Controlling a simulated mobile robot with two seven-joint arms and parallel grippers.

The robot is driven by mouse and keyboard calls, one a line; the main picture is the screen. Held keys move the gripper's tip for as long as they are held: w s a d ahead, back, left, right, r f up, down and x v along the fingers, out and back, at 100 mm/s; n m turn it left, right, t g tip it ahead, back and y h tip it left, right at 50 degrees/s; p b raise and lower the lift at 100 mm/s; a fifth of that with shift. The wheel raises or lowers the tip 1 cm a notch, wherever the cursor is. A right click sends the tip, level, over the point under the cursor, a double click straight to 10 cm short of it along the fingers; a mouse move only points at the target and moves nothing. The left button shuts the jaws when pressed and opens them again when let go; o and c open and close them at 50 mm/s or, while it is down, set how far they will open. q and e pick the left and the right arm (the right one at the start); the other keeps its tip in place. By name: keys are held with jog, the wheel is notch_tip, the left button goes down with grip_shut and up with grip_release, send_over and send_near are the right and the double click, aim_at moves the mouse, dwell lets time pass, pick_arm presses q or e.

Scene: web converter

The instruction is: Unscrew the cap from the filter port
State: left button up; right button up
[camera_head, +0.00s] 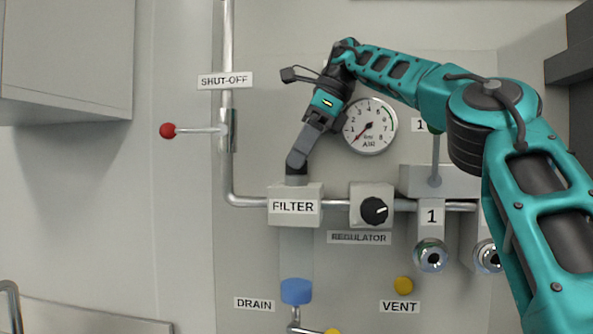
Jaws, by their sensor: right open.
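The filter block (295,218), a light grey box labelled FILTER, sits on the horizontal pipe at the centre of the head view. A short grey cylindrical piece (296,180) stands on its top; this looks like the capped port, partly covered by my gripper. My right gripper (298,167) reaches down from above, its dark fingers at or just over that piece. It is open; the view does not show whether the fingers touch the piece or stand around it. My left gripper is not in view.
A regulator knob (374,210) and pressure gauge (370,126) are close on the right. A red-ended shut-off lever (168,130) is at left. A blue drain knob (296,291) is below the filter, a yellow vent button (403,285) lower right. My right arm covers the right side.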

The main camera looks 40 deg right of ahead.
jog(key=shift+w+d+f+m, duration=0.15)
jog(key=shift+f+m, duration=0.25)
jog(key=shift+m, duration=0.2)
jog(key=shift+m+t+h+b, duration=0.3)
jog(key=shift+b, duration=0.05)
jog(key=shift+s+r, duration=0.2)
jog(key=shift+f+m+t+h+b, duration=0.1)
jog(key=shift+m+t+h+b, duration=0.25)
jog(key=shift+m, duration=0.65)
jog(key=shift+a+m+h, duration=0.2)
jog(key=shift+m+h, duration=0.05)
jog(key=shift+m, duration=0.25)
jog(key=shift+s+d+m, duration=0.1)
jog(key=shift+m, duration=0.2)
